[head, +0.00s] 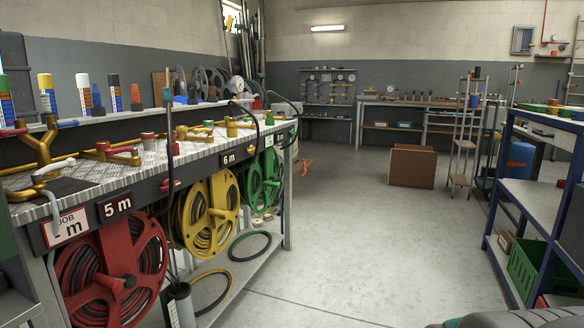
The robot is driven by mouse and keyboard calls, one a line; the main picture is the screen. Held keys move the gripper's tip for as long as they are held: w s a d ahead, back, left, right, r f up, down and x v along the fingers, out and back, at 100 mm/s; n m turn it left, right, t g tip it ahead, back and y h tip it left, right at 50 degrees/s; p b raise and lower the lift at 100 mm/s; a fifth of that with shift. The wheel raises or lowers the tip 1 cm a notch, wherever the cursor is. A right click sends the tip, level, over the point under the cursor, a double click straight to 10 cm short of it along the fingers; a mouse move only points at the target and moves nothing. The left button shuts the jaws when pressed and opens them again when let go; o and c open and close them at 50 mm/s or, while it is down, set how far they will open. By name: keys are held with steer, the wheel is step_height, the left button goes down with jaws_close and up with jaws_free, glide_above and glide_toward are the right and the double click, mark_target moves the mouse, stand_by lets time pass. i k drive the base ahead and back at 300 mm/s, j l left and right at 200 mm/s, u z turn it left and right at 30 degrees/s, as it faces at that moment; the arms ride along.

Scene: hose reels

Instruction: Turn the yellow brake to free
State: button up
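The yellow hose reel (207,212) hangs under the bench's front edge, between the red hose reel (112,270) and the green hose reel (263,180). Dark hose is wound on it. A yellow knob (182,132) and a second yellow knob (232,128) stand on the bench top above it. I cannot tell which yellow part is the brake, or how it is set. My gripper is not in view.
The metal-topped bench (75,178) runs along the left, with brass pipe fittings and a "5 m" sign (117,207). A black hose arches over its far part. A blue shelf rack (530,240) stands at right. A cardboard box (412,166) sits farther back. The floor (370,240) between is clear.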

mark_target(250, 151)
steer(key=i+l+u, duration=0.2)
steer(key=i, duration=0.25)
steer(key=i+l+u, duration=0.25)
steer(key=i, duration=0.2)
